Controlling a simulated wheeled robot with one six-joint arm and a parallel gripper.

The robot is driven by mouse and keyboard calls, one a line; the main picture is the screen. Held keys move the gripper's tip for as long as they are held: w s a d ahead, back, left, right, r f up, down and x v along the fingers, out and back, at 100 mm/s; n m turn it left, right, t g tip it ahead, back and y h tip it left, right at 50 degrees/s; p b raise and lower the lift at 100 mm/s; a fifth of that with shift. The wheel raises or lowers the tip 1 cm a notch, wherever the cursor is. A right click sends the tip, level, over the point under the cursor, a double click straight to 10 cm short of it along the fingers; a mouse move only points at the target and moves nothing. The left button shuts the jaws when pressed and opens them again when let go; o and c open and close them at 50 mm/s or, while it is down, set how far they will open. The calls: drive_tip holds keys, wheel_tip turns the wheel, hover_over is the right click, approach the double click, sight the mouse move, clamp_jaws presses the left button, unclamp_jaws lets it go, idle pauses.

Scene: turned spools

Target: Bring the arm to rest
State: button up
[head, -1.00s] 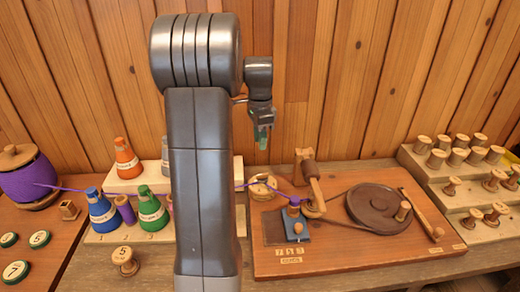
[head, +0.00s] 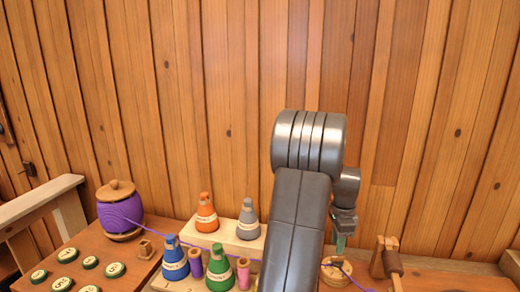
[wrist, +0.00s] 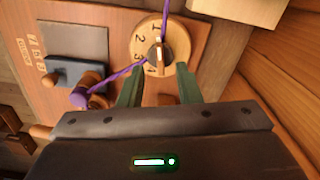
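My gripper (head: 340,243) hangs from my arm at the right of the head view. In the wrist view its two green fingers (wrist: 158,82) stand apart with nothing held between them. Beyond the fingertips lies a round wooden dial (wrist: 148,38) with numbers and a knob. A purple thread (wrist: 120,75) runs across the dial to a small purple-wound spool (wrist: 85,95). In the head view the thread (head: 160,228) comes from a big purple spool (head: 120,212), and my arm hides part of it. I cannot tell the gap between fingertips and dial.
Orange (head: 206,215), grey (head: 249,222), blue (head: 174,262) and green (head: 220,268) cones stand left of my arm. A wooden post (head: 384,258) stands to its right. The plank wall (head: 200,90) rises behind. Above the bench the space looks clear.

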sight(336, 258)
wheel_tip(336, 258, down, 5)
drive_tip(key=shift+f, duration=0.1)
idle(0.5)
wheel_tip(336, 258, up, 13)
wheel_tip(336, 258, down, 13)
drive_tip(key=shift+f, duration=0.15)
drive_tip(key=shift+r+n, duration=0.2)
drive_tip(key=shift+n, duration=0.2)
drive_tip(key=shift+s+n, duration=0.15)
drive_tip(key=shift+n, duration=0.65)
drive_tip(key=n, duration=0.3)
drive_tip(key=n+p, duration=0.1)
drive_tip(key=n, duration=0.1)
drive_tip(key=shift+s+d+n, duration=0.1)
drive_tip(key=shift+s+n, duration=0.1)
drive_tip(key=shift+n, duration=0.2)
